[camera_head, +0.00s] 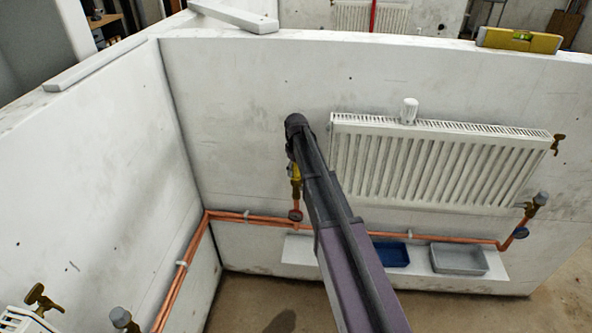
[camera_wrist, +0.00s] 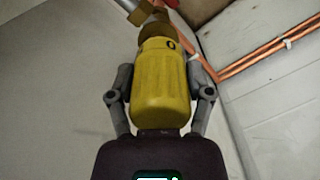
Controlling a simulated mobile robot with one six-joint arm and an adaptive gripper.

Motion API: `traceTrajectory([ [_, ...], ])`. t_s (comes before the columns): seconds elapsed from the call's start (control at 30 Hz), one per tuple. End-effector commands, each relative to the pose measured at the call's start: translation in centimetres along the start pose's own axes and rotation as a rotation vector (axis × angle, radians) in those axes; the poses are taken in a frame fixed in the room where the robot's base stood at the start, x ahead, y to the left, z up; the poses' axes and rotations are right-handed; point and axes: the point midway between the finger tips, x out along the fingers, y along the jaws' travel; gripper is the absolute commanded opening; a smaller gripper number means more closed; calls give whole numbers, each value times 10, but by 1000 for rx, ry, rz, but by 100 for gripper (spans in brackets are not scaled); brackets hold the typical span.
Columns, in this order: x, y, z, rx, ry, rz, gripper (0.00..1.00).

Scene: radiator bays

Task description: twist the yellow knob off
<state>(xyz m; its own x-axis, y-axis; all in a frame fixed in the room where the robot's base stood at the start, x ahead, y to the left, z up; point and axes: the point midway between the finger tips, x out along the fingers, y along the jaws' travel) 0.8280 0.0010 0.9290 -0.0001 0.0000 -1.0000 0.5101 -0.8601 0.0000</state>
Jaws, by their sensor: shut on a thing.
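The yellow knob (camera_wrist: 160,88) fills the middle of the wrist view, ribbed and mounted on a brass valve (camera_wrist: 158,22). My gripper (camera_wrist: 160,72) has one grey finger on each side of the knob and is shut on it. In the head view a small part of the yellow knob (camera_head: 296,172) shows beside my arm, at the left end of the white radiator (camera_head: 436,165). My arm hides most of the gripper there.
Copper pipes (camera_head: 262,219) run low along the wall. A blue tray (camera_head: 392,254) and a grey tray (camera_head: 459,260) stand on a white ledge (camera_head: 300,249). A white cap (camera_head: 409,111) sits on the radiator top. A yellow level (camera_head: 519,40) lies on the wall top.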

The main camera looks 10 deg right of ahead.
Motion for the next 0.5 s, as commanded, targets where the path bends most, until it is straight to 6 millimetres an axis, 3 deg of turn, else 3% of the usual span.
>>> traceTrajectory([
  [0.5, -20, 0, 0, 0, 0, 0, 14],
])
